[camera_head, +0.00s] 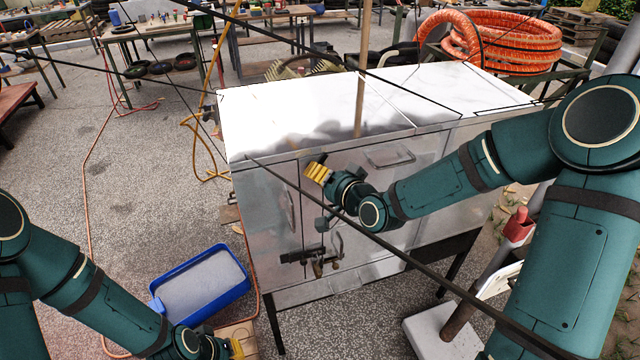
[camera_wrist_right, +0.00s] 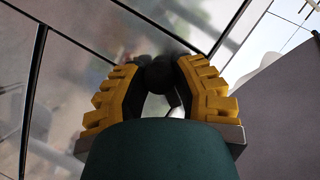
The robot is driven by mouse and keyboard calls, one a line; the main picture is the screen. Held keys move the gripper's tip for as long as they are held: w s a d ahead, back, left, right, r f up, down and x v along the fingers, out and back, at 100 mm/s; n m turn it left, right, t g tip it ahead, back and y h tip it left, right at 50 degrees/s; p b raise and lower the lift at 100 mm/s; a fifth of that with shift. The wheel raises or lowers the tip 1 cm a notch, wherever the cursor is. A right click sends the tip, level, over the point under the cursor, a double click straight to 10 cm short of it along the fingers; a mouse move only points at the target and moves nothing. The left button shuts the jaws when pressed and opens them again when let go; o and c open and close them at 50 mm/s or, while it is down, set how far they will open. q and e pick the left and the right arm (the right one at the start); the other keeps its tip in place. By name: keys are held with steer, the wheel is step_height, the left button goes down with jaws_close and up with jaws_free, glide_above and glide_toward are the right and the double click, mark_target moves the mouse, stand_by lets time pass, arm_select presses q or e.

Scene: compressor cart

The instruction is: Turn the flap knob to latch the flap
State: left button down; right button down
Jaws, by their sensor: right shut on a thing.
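The flap knob (camera_wrist_right: 162,75) is a dark round knob in the right wrist view, in front of a shiny metal panel with dark seams. My right gripper (camera_wrist_right: 160,80) has its yellow fingers on both sides of the knob, shut on it. In the head view the right gripper (camera_head: 318,172) is at the upper front face of the metal cart (camera_head: 262,205), and its fingers hide the knob. Which seam bounds the flap I cannot tell. My left gripper (camera_head: 237,347) is at the bottom, away from the cart; its finger opening is not clear.
Small dark fittings (camera_head: 318,258) sit lower on the cart's front, below my right gripper. A blue bin (camera_head: 203,284) stands on the ground left of the cart. A coiled orange hose (camera_head: 500,42) lies behind. A red-handled post (camera_head: 518,226) stands at the right.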

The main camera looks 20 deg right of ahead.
steer(key=m+y, duration=0.1)
steer(key=m, duration=0.1)
steer(key=m+t, duration=0.1)
steer(key=m, duration=0.1)
steer(key=shift+t+y, duration=0.3)
steer(key=shift+y, duration=0.1)
steer(key=m, duration=0.2)
steer(key=m+t, duration=0.1)
steer(key=m, duration=0.2)
steer(key=shift+t+y, duration=0.3)
steer(key=shift+y, duration=0.1)
steer(key=c, duration=0.7)
jaws_free()
steer(key=shift+w+f, duration=0.1)
steer(key=v, duration=1.2)
steer(key=shift+a+f, duration=0.1)
steer(key=shift+f, duration=0.05)
